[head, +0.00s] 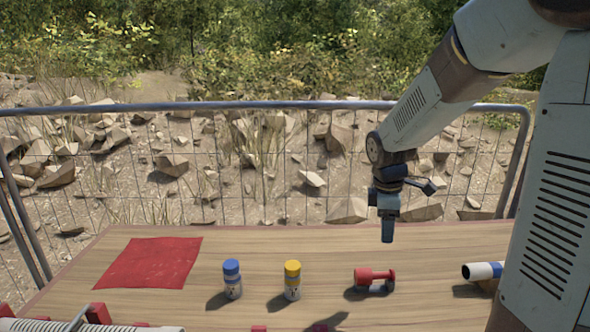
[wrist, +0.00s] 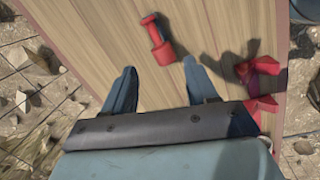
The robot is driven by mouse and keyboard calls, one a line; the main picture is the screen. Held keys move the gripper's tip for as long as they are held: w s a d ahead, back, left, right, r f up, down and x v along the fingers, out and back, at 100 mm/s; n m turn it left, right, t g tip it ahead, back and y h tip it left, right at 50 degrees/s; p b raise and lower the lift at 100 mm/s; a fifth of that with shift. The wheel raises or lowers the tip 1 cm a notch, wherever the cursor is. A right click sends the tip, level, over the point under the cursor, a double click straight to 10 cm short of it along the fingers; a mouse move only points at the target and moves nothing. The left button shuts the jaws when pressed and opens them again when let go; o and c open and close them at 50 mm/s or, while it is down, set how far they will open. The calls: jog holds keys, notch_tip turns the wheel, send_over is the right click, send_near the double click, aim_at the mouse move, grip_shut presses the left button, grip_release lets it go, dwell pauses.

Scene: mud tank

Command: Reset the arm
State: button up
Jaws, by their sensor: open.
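My gripper (head: 388,228) hangs from my arm above the back right part of the wooden table, pointing down. In the wrist view my gripper (wrist: 160,85) shows its two fingers spread apart with only bare table between them. It is empty. A red cylindrical object (head: 374,278) with a narrower neck and a knob lies on the table below and in front of my gripper. It also shows in the wrist view (wrist: 158,45), beyond the fingertips and apart from them.
A red cloth (head: 150,262) lies flat at the table's left. A blue-capped bottle (head: 232,280) and a yellow-capped bottle (head: 292,281) stand upright mid-table. A white and blue cylinder (head: 483,271) lies at right. A metal mesh fence (head: 270,165) runs behind the table (head: 200,310).

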jog(key=s+r+m+t, duration=0.2)
jog(key=s+r+m, duration=0.4)
jog(key=s, duration=0.3)
jog(key=s+r+m+t+y, duration=0.1)
jog(key=s+r+m+t, duration=0.1)
jog(key=s+r+m, duration=0.4)
jog(key=shift+s+r+m+t, duration=0.35)
jog(key=shift+s+m, duration=0.95)
jog(key=shift+s, duration=0.8)
jog(key=shift+a, duration=0.1)
